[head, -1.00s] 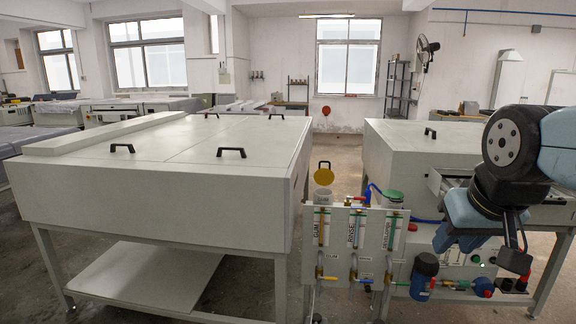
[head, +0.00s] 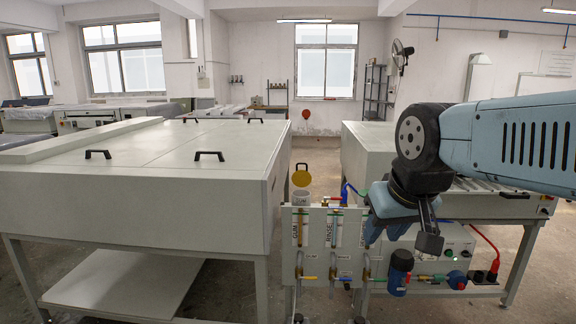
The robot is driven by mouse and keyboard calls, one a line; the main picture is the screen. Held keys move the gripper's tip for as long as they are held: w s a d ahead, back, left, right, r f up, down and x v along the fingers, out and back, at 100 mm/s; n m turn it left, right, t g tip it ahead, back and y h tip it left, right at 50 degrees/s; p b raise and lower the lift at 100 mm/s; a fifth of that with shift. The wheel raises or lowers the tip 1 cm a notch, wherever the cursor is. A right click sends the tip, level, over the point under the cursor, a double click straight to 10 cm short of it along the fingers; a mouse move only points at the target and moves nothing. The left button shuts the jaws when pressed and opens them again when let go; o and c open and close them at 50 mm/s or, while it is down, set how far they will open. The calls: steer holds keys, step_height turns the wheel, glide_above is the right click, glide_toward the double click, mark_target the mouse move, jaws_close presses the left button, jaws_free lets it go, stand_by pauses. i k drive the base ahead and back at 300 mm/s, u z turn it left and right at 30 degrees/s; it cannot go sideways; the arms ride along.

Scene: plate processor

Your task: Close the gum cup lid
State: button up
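The gum cup (head: 301,197) is a pale cup behind the GUM end of the white panel (head: 318,252). Its yellow round lid (head: 301,176) stands up open above the cup, with a small dark handle on top. My gripper (head: 385,238) hangs pointing down in front of the DEVELOPER end of the panel, to the right of the gum cup and apart from the lid. Nothing is seen held in it. Its finger opening cannot be made out from this angle. The developer cup is hidden behind my gripper and wrist.
A large white machine (head: 150,185) with black handles stands to the left of the panel. Another machine (head: 365,150) stands behind my arm. A blue hose (head: 346,190), valves and a blue filter (head: 400,270) crowd the panel.

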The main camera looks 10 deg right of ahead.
mark_target(301, 178)
steer(key=u, duration=0.05)
steer(key=i, duration=0.95)
steer(key=z, duration=0.1)
